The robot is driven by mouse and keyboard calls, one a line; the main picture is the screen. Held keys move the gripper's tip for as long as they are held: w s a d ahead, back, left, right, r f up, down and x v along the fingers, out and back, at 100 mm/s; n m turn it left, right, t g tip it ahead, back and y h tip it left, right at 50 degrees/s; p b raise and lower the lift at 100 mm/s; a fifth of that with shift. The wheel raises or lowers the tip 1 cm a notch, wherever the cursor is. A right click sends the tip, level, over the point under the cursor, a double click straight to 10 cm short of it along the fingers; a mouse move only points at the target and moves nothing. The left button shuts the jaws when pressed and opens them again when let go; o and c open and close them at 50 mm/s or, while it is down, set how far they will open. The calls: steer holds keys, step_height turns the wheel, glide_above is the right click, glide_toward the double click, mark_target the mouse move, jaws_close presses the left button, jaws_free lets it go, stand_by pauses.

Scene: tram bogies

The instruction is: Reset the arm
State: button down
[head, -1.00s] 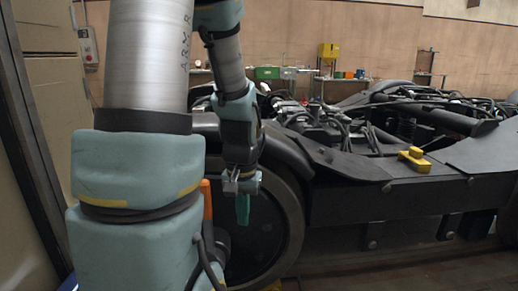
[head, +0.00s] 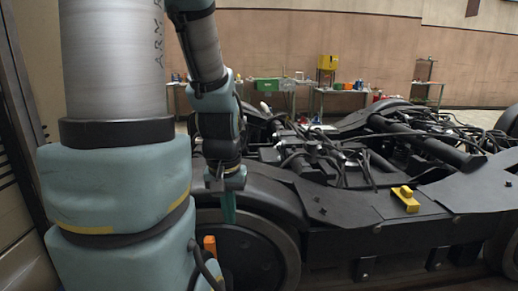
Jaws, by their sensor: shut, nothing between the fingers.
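My arm fills the left of the head view and hangs down in front of the bogie's near wheel. My gripper (head: 229,208) is at the arm's lower end, with green fingers pointing down. It is shut and empty, just in front of the upper part of the wheel (head: 250,250). The wheel is partly hidden by my arm. The bogie (head: 385,240) is dark, with cables and pipes on top, and stretches to the right edge.
A yellow block (head: 405,198) sits on the bogie's flat top plate. Behind the bogie, a bench along the wall holds a green box (head: 267,85) and a yellow container (head: 327,63). A dark-edged panel (head: 22,120) stands close at the left.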

step_height(320, 180, up, 14)
steer(key=p, duration=1.1)
steer(key=shift+p, duration=0.4)
steer(key=shift+r, duration=0.1)
